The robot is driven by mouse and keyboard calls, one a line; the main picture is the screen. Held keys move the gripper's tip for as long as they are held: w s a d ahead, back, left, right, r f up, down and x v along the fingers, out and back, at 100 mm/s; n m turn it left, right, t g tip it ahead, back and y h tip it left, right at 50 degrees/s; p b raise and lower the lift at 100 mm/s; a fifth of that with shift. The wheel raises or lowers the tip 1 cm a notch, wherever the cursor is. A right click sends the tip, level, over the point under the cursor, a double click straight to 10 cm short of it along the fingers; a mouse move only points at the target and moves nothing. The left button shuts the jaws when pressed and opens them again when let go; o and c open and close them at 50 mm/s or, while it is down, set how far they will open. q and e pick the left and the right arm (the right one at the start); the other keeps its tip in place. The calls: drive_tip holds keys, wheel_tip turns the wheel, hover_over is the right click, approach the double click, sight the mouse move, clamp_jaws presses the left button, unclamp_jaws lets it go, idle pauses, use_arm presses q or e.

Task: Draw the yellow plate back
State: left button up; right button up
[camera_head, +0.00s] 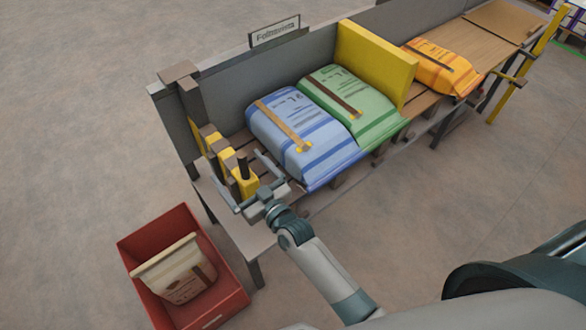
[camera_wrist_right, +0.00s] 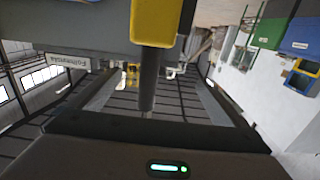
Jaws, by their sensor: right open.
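A broad yellow plate (camera_head: 377,62) stands upright across the bench, between a green sack and an orange sack. At the bench's left end is a yellow fitting (camera_head: 226,160) with a dark upright peg (camera_head: 243,166). My right gripper (camera_head: 238,170) is open at this fitting, with its two fingers spread on either side of the peg. In the right wrist view the dark peg (camera_wrist_right: 147,85) hangs from a yellow block (camera_wrist_right: 153,22) and shows between the open fingers. I cannot tell whether the fingers touch it. My left gripper is not in view.
A blue sack (camera_head: 300,138) and the green sack (camera_head: 350,105) lie side by side on the bench. The orange sack (camera_head: 443,68) lies beyond the yellow plate. A red crate (camera_head: 223,308) holding a pale sack (camera_head: 175,272) stands on the floor. A grey wall runs behind the sacks.

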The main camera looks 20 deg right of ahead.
drive_tip(key=shift+w+d, duration=0.2)
drive_tip(key=shift+d, duration=0.3)
drive_tip(key=shift+w+d, duration=0.15)
drive_tip(key=shift+d, duration=0.35)
drive_tip(key=shift+p+v, duration=0.75)
drive_tip(key=shift+v, duration=0.95)
drive_tip(key=p+v, duration=0.1)
drive_tip(key=v, duration=0.4)
drive_tip(key=shift+s+p, duration=0.3)
